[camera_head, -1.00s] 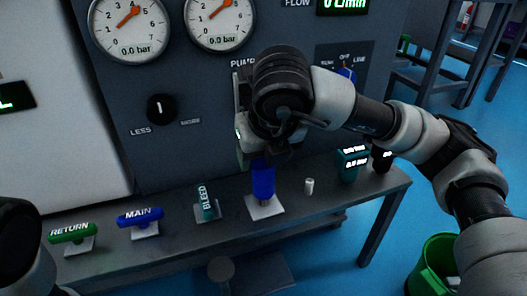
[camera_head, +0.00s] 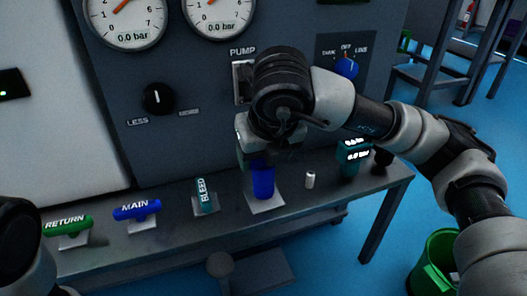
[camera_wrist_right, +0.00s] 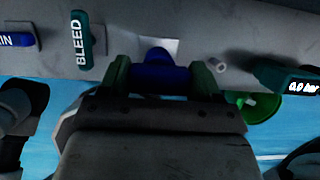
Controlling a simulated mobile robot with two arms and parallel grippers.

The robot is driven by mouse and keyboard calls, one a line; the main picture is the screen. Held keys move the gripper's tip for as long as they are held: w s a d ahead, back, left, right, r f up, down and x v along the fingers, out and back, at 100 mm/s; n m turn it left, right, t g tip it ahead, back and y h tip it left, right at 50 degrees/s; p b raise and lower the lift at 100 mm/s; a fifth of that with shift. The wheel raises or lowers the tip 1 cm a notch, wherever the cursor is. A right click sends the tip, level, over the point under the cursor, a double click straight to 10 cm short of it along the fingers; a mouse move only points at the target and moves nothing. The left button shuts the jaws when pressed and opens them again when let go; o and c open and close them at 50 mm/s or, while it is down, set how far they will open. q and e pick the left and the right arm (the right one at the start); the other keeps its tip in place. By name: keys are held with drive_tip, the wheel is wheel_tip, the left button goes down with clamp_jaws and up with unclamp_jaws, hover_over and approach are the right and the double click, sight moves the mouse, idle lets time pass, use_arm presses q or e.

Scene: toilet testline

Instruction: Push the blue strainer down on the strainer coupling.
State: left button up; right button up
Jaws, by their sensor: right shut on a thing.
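The blue strainer (camera_head: 263,181) stands upright over a pale square plate (camera_head: 266,205) on the bench. My right gripper (camera_head: 259,162) comes from above and is shut on the strainer's upper part. In the right wrist view the strainer (camera_wrist_right: 160,77) sits between the two green-grey fingers of my right gripper (camera_wrist_right: 160,80). The strainer coupling itself is hidden under the strainer, so I cannot tell how far down it sits. My left gripper is not in view; only part of my left arm shows at the lower left.
The BLEED (camera_head: 202,190), MAIN (camera_head: 138,210) and RETURN (camera_head: 68,225) handles stand left along the bench. A small white cylinder (camera_head: 310,180) and a teal gauge (camera_head: 354,157) stand to the right. The panel with dials rises behind. A green bin (camera_head: 438,262) is on the floor.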

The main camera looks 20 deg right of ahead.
drive_tip(key=shift+f, duration=0.15)
drive_tip(key=o, duration=1)
drive_tip(key=shift+o, duration=0.2)
drive_tip(key=p+v, duration=0.6)
drive_tip(key=v, duration=0.4)
drive_tip(key=shift+r, duration=0.4)
drive_tip(key=shift+s, duration=0.15)
